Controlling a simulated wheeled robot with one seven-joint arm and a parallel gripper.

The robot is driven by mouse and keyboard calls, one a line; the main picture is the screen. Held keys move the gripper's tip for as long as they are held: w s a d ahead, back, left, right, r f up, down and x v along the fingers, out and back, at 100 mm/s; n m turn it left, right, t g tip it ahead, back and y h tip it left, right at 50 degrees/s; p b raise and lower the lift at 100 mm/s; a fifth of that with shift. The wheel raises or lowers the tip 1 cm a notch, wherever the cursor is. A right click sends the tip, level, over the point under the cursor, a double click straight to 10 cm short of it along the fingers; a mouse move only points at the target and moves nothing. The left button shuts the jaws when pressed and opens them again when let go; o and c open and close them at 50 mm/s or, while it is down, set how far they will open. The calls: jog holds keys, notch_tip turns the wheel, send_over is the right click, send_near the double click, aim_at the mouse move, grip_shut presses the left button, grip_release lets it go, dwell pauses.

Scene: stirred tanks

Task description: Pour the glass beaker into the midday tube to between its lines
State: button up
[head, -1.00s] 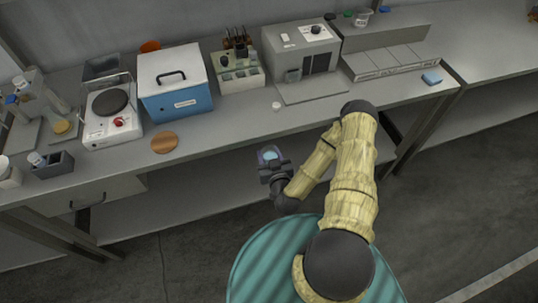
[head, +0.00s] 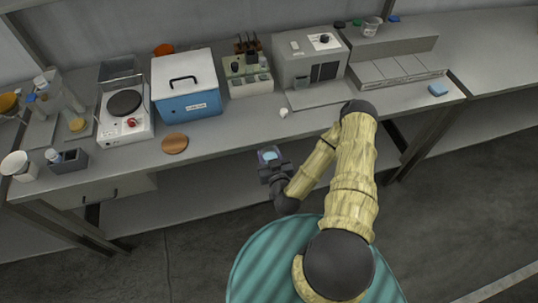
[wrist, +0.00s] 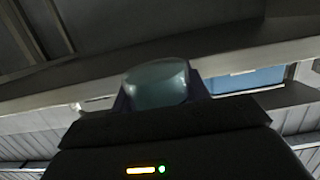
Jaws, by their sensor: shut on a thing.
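My gripper (head: 269,158) is shut on the glass beaker (head: 270,155) in front of the bench's front edge. The beaker holds a pale blue liquid and looks about upright in the head view. It also shows in the wrist view (wrist: 157,83) between the dark fingers. A rack (head: 249,85) with several small vessels stands at the back of the bench. I cannot read any label, so I cannot tell which is the midday tube.
On the grey bench (head: 230,125) stand a hotplate (head: 125,114), a blue box with a white lid (head: 187,100) and a grey instrument (head: 309,65). A brown disc (head: 174,143) and a small white thing (head: 283,112) lie near the front. Bare bench lies between them.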

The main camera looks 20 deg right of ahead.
aim_at(268, 148)
notch_tip(268, 148, up, 3)
jog(key=p, duration=0.2)
jog(key=shift+r+p, duration=0.2)
jog(key=shift+p, duration=0.15)
jog(key=shift+a+f, duration=0.1)
jog(key=shift+f, duration=0.25)
jog(key=shift+r, duration=0.1)
